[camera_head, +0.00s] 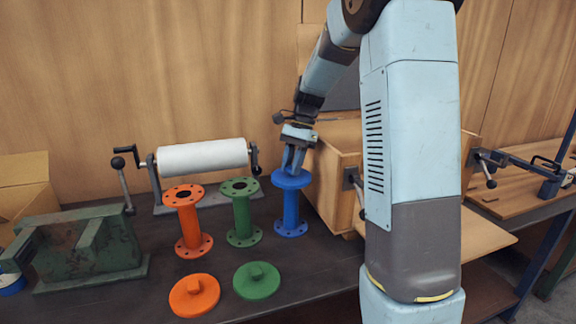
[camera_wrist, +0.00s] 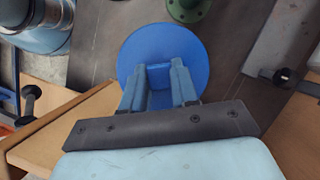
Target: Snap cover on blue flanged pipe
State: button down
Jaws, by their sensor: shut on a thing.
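The blue flanged pipe (camera_head: 291,212) stands upright on the dark table, its lower flange with bolt holes resting on the top. A blue round cover (camera_head: 293,178) sits at its upper end; in the wrist view the blue disc (camera_wrist: 133,62) hides the pipe below it. My gripper (camera_head: 293,160) points down from above, shut on the cover's raised knob. In the wrist view my gripper's two fingers (camera_wrist: 158,85) flank the blue knob. Whether the cover touches the flange or is fully seated cannot be told.
An orange flanged pipe (camera_head: 190,225) and a green one (camera_head: 242,215) stand uncovered to the left. An orange cover (camera_head: 194,295) and a green cover (camera_head: 257,280) lie in front. A white roller (camera_head: 203,157), a green vise (camera_head: 85,248) and a wooden box (camera_head: 338,170) stand nearby.

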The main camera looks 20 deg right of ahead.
jog(key=c, duration=0.8)
grip_release()
jog(key=shift+o, duration=0.3)
jog(key=o, duration=0.4)
jog(key=shift+o, duration=0.2)
jog(key=shift+r, duration=2.75)
jog(key=shift+c, duration=0.3)
grip_shut()
jog(key=shift+f, duration=1.75)
